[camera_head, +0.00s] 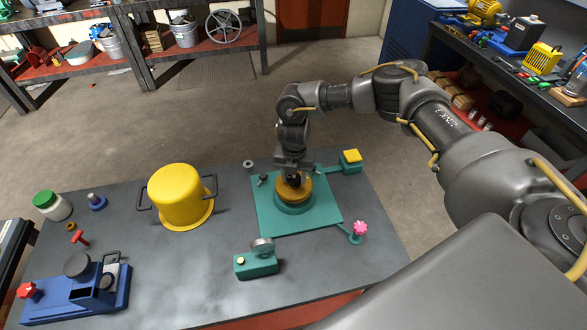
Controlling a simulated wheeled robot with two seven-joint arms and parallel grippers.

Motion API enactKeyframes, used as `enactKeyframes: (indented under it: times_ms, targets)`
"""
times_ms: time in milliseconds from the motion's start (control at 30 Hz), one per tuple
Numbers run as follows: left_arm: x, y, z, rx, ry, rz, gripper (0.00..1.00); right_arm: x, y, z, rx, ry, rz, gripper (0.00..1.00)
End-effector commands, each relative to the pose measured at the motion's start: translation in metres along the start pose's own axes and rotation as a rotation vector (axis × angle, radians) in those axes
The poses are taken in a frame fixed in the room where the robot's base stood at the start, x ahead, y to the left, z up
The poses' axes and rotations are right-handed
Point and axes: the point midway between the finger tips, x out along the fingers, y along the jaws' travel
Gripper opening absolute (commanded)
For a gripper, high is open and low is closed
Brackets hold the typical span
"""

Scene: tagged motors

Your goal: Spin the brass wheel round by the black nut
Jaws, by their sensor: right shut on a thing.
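The brass wheel (301,195) lies flat on a round teal base, on a square teal plate (325,213) at the right part of the table. The black nut (293,179) is at the wheel's middle, mostly hidden by my right gripper. My right gripper (293,174) comes down from above over the wheel and is shut on the black nut. Its fingertips are small and partly hidden here. My left gripper is not in view.
A yellow pot (181,195) stands left of the plate. A teal block with a dial (257,262) stands in front. A pink knob (360,228) and a yellow button box (350,160) flank the plate. A blue device (80,290) sits at front left.

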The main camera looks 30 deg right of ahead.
Motion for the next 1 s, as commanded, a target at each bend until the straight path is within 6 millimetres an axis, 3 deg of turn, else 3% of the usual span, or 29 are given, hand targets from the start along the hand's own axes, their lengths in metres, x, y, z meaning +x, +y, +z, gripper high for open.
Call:
enactKeyframes:
  times_ms: [33, 200, 600, 633, 833, 1000]
  targets:
    - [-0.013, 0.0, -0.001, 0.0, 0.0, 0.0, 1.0, -0.006, 0.0, 0.0, 0.068, 0.001, -0.001, 0.26]
    - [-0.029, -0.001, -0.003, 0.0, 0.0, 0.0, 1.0, -0.005, 0.0, 0.0, 0.273, 0.0, 0.0, 0.26]
    - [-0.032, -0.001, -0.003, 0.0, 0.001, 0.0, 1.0, -0.001, 0.001, 0.001, 0.364, -0.003, 0.002, 0.26]
    - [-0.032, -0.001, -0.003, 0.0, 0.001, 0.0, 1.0, -0.001, 0.001, 0.001, 0.363, -0.003, 0.002, 0.46]
    - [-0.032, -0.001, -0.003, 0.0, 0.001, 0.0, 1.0, -0.001, 0.001, 0.001, 0.361, -0.002, 0.001, 0.73]
    - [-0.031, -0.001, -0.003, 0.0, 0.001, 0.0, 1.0, 0.0, 0.001, 0.0, 0.36, -0.001, 0.001, 0.73]
